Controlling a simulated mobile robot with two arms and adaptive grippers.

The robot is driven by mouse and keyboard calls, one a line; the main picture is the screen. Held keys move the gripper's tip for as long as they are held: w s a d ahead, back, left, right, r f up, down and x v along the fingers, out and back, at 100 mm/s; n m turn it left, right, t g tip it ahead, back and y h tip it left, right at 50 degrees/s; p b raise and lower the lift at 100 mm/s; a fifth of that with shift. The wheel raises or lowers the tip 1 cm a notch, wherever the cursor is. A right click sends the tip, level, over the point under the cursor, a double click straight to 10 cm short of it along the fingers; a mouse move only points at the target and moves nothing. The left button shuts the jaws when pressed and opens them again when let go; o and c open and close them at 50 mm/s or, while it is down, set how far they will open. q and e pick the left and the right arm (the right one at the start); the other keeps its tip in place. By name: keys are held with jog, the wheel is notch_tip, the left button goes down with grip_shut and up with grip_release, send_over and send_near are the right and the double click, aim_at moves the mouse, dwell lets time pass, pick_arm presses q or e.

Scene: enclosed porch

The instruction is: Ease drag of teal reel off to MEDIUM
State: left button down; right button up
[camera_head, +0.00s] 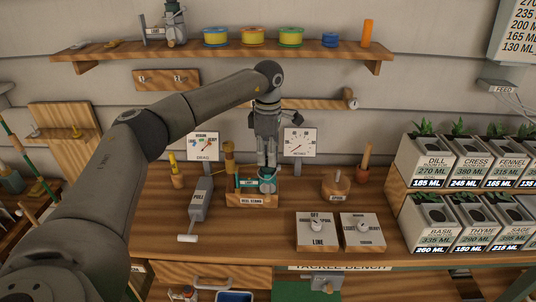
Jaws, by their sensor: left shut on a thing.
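The teal reel (268,186) sits on a wooden block labelled as a reel stand (252,200), near the middle of the bench. My left gripper (267,168) points straight down from above and is shut on the top of the teal reel. The fingers hide much of the reel, so its drag setting cannot be read. A dial card with a red needle (204,147) stands behind and to the left. My right gripper is not in view.
A grey box marked PULL (200,199) stands left of the reel stand. Two switch boxes, LINE (317,244) and another (361,243), lie front right. A second dial (300,142) stands behind. Labelled planters (437,169) fill the right. A spool shelf (150,52) hangs above.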

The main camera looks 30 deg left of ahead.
pick_arm(q)
jog(key=n, duration=0.3)
jog(key=shift+r+p, duration=0.1)
jog(key=shift+p, duration=0.2)
jog(key=n, duration=0.4)
jog(key=shift+n+p, duration=0.35)
jog(key=shift+n, duration=0.05)
jog(key=n, duration=0.3)
jog(key=shift+n+p, duration=0.4)
jog(key=shift+n, duration=1.8)
jog(key=c, duration=1.3)
grip_release()
jog(key=shift+o, duration=0.2)
